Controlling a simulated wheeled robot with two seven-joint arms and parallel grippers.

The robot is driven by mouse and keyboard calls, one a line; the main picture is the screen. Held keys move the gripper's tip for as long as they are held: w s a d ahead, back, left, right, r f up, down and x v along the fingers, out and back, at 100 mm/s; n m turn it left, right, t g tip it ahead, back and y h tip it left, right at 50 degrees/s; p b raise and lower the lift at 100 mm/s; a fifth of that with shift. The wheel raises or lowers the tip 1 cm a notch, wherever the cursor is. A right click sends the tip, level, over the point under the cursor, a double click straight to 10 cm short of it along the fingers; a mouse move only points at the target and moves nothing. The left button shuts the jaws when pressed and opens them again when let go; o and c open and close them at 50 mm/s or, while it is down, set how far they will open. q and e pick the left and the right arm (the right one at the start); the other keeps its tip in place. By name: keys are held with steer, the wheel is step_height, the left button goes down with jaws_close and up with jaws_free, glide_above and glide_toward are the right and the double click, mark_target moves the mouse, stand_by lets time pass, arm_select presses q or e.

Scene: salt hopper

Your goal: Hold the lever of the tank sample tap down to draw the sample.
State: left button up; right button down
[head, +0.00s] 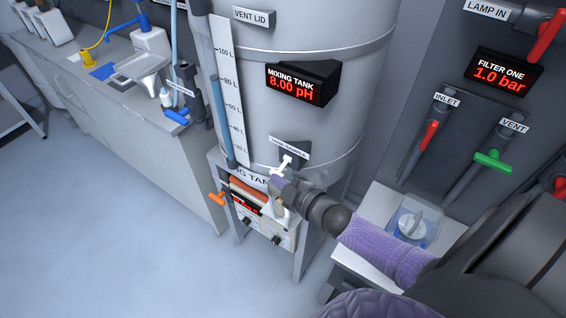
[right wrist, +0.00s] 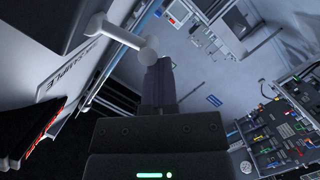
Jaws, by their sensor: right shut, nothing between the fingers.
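The mixing tank (head: 310,45) is a tall grey cylinder with a label at its lower front, partly hidden. The white T-shaped lever of the sample tap (head: 285,163) sticks out just below that label. It also shows at the top of the right wrist view (right wrist: 125,36), with a rounded end. My right gripper (head: 275,186) is shut and empty, with its fingertips close beside the lever. In the right wrist view the shut fingers (right wrist: 159,75) reach up to the lever's rounded end; I cannot tell whether they touch it. My left gripper is out of view.
An orange valve handle (head: 217,199) and a control box (head: 262,221) sit under the tank. Red (head: 431,135) and green (head: 492,161) valve handles are on the right wall. The floor at front left is clear.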

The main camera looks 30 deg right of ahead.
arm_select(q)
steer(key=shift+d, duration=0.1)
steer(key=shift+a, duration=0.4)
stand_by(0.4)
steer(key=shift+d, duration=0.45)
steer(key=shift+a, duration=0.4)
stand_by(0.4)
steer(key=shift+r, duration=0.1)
